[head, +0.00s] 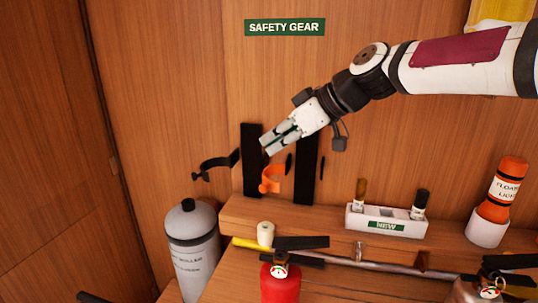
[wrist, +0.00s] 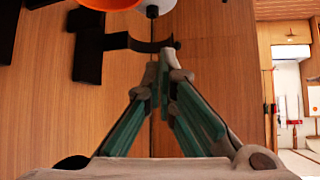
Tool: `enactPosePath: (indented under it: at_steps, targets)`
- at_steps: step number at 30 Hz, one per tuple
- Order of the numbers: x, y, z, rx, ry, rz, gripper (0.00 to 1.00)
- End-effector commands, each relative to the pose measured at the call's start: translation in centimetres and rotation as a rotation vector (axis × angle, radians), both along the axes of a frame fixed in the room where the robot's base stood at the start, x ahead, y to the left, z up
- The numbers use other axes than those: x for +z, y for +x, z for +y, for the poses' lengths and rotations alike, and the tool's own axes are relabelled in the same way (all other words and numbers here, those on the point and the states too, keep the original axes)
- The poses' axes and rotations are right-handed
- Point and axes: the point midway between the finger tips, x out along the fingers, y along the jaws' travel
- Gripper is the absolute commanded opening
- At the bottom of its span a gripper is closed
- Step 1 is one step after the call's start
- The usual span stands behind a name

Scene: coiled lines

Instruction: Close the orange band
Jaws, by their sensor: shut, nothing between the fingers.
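The orange band (head: 271,180) is a curved strap low between two upright black strips on the wooden wall in the head view. It stands out from the wall as an open curve; a dark piece shows at its upper right. My gripper (head: 267,146) is shut and empty, pointing down and left, just above the band in the picture. I cannot tell whether it touches the band. In the wrist view the closed fingertips (wrist: 164,62) point up the picture, and an orange thing (wrist: 106,3), probably the band, is cut off by the top edge.
A black curved clamp (head: 214,163) sticks out left of the strips; a grey cylinder (head: 193,240) stands below it. A ledge (head: 330,222) holds a white box (head: 385,220) with two upright items. A red extinguisher (head: 280,283) and an orange float light (head: 507,185) stand nearby.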

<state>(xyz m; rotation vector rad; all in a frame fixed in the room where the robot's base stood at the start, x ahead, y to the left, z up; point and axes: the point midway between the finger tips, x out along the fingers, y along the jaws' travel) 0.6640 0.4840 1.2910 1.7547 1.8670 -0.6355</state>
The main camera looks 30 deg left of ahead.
Motion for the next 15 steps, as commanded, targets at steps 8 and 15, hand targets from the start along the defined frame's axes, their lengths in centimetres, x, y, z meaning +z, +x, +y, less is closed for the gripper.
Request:
enactPosePath:
  at_steps: [8, 15]
  targets:
    - [-2.9, -0.5, 3.4, 0.004, -0.003, 0.003, 0.00]
    - [-5.2, -0.6, 6.2, 0.001, -0.003, 0.003, 0.00]
